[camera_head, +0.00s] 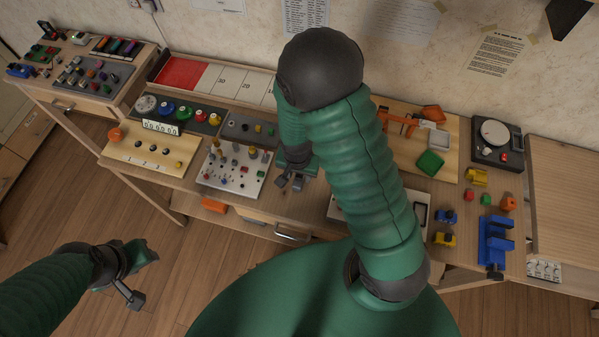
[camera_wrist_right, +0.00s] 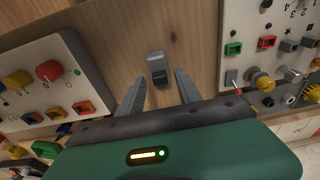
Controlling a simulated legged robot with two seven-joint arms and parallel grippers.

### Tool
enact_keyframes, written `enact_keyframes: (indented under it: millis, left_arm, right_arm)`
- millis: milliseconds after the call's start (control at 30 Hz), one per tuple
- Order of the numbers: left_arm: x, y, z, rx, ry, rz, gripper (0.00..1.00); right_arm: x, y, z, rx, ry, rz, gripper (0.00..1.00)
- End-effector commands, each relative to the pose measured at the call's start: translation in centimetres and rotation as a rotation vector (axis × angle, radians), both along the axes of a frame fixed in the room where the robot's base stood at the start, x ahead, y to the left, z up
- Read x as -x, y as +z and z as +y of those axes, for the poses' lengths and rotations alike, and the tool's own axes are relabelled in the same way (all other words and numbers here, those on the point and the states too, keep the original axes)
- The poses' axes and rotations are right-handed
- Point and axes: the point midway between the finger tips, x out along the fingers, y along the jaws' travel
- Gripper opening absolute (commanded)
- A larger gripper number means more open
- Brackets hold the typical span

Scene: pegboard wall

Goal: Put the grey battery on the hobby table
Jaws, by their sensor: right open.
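A small grey block (camera_wrist_right: 156,62), which looks like the grey battery, stands on the bare wood between my fingers in the right wrist view. Its upper part is light and its lower part darker. My right gripper (camera_wrist_right: 160,90) is open, with one finger to each side of the block and gaps between. In the head view my right gripper (camera_head: 290,181) hangs over the front of the long wooden table (camera_head: 275,205), and the block cannot be made out there. My left gripper (camera_head: 140,275) is low at the left, over the floor; its finger opening is unclear.
A white panel with knobs and switches (camera_head: 235,170) lies left of my right gripper. A blue stand (camera_head: 495,240) and small coloured blocks sit at the right. Another table (camera_head: 95,80) with panels stands at the far left. My right arm hides the table's middle.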

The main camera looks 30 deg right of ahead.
Motion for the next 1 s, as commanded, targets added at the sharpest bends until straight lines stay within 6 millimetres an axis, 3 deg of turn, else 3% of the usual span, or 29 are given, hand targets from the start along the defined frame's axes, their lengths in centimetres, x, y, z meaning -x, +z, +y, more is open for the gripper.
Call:
enact_keyframes:
  millis: [167, 400, 633, 733, 900, 1000]
  left_arm:
    - [0.0, 0.6, 0.0, 0.000, 0.000, 0.000, 0.36]
    - [0.0, 1.8, 0.0, 0.000, 0.000, 0.000, 0.36]
    - [0.0, 2.3, 0.0, 0.000, 0.000, 0.000, 0.36]
    - [0.0, 2.3, 0.0, 0.000, 0.000, 0.000, 0.36]
    - [0.0, 2.2, 0.0, 0.000, 0.000, 0.000, 0.36]
    - [0.0, 2.2, 0.0, 0.000, 0.000, 0.000, 0.36]
  right_arm:
    - [0.1, 3.0, 0.3, 0.000, 0.000, -0.005, 0.41]
    - [0.7, 9.3, 0.8, -0.001, 0.002, -0.006, 0.41]
    - [1.1, 12.2, 1.2, -0.004, 0.028, -0.004, 0.41]
    - [2.1, 13.4, 2.3, -0.018, 0.231, -0.022, 0.41]
    - [4.1, 15.6, 4.0, 0.028, 0.719, -0.079, 0.41]
    - [4.6, 16.0, 4.4, 0.054, 0.851, -0.087, 0.41]
